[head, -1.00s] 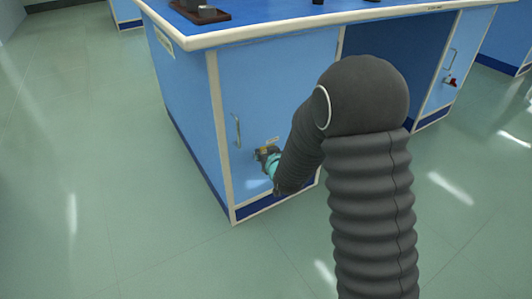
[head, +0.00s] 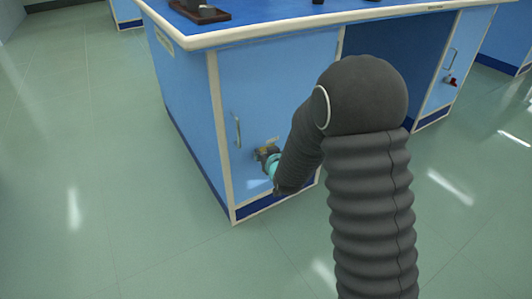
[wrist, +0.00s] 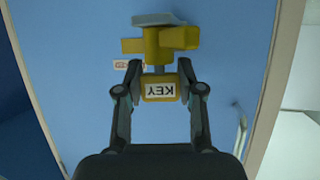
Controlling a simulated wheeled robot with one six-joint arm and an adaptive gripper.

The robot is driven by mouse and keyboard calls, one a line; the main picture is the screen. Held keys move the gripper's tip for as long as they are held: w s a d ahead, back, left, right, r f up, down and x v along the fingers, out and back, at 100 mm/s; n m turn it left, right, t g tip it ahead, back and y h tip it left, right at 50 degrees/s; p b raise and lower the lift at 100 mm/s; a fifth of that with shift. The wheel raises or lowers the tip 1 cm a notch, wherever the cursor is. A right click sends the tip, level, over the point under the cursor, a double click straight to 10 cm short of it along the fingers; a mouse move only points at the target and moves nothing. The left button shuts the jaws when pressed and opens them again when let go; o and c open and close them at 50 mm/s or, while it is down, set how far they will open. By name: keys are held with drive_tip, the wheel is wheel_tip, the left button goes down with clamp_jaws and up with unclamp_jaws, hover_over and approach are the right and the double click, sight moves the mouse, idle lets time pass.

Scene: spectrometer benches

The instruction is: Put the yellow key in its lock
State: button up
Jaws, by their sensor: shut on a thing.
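The yellow key (wrist: 160,90), with a white KEY label upside down in the wrist view, is between the fingertips of my gripper (wrist: 160,78). The gripper is shut on its head. The key's grey shank points at the yellow lock (wrist: 158,44), which sits on the blue cabinet door with a grey plate behind it. The shank's end meets the lock's near side in the picture; I cannot tell how deep it is in. In the head view my gripper (head: 268,158) is close to the door, and my arm partly hides this area.
The blue cabinet door (head: 265,100) has a metal handle (head: 237,131) left of my gripper. A small label (wrist: 122,65) is beside the lock. The bench top (head: 290,20) overhangs above. Another door at the right carries a red item (head: 452,82). The floor to the left is clear.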

drive_tip(key=shift+f, duration=0.5)
drive_tip(key=o, duration=0.8)
drive_tip(key=shift+c, duration=0.2)
drive_tip(key=v, duration=1.1)
drive_tip(key=shift+f, duration=0.1)
idle(0.5)
